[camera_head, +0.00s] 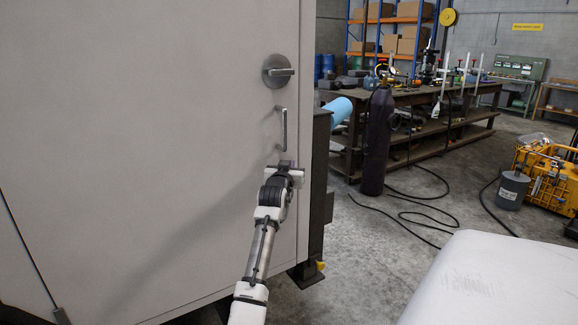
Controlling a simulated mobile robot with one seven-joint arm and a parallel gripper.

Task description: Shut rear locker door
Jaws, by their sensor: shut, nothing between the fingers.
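The rear locker door (165,130) is a large grey panel filling the left of the view. It looks flat and near its frame at the right edge, but I cannot tell whether it is fully closed. A round latch with a lever (278,71) sits near its right edge, the lever lying about level. Below it is an upright metal bar handle (284,131). My gripper (287,165) is shut and empty just below the handle, close to the door face; whether it touches the door is unclear. My arm hides part of the lower right of the door.
A dark post (319,185) stands right of the door. A dark cylinder (377,142) and a workbench (440,100) stand behind it. Hoses (425,205) lie on the floor. A pale rounded surface (500,280) fills the lower right. An orange machine (545,175) stands at far right.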

